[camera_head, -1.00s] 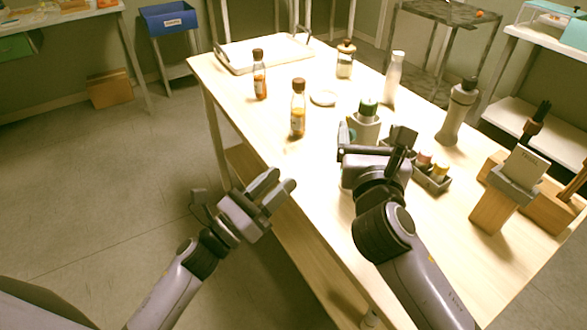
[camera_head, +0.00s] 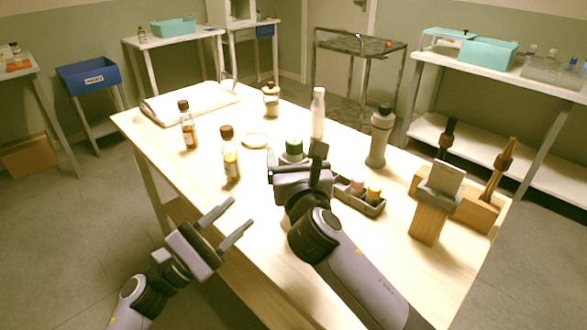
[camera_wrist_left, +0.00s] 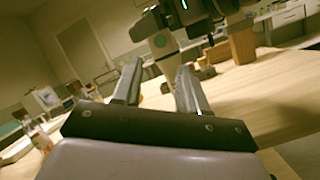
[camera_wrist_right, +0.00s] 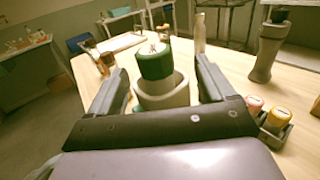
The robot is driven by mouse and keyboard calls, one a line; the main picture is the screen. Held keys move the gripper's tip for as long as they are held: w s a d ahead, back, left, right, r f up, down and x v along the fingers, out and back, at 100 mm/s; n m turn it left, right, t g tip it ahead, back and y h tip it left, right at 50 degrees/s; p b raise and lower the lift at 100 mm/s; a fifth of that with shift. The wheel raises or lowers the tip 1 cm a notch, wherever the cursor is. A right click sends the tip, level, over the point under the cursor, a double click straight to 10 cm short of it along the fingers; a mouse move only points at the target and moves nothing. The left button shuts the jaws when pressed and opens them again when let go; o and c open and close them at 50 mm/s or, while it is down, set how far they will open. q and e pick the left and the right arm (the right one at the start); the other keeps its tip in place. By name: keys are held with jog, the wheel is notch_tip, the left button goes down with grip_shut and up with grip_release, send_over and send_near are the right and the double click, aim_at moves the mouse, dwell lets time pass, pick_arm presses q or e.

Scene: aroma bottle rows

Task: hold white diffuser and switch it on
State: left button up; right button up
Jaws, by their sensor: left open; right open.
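A white-bodied container with a green top (camera_wrist_right: 155,62) stands on the table straight ahead of my right gripper (camera_wrist_right: 160,75). In the head view, the green top (camera_head: 294,146) shows behind my right gripper (camera_head: 294,168), which hides most of the body. The right fingers are open on either side of its white lower part; I cannot tell whether they touch it. A slim white bottle (camera_head: 318,112) stands further back; I cannot tell which of the two is the diffuser. No switch is visible. My left gripper (camera_head: 241,212) is open and empty at the table's near left edge.
Two amber bottles (camera_head: 231,155) (camera_head: 188,126) stand left of my right gripper. A grey tray of small jars (camera_head: 360,196) lies close on its right. A grey dark-topped bottle (camera_head: 380,137) and wooden holders (camera_head: 428,214) stand further right. The table's front area is clear.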

jog(key=shift+w+a, duration=0.15)
jog(key=shift+w, duration=0.8)
jog(key=shift+c, duration=0.3)
jog(key=c, duration=1)
pick_arm(q)
grip_shut()
pick_arm(e)
jog(key=shift+c, duration=0.4)
dwell(1.6)
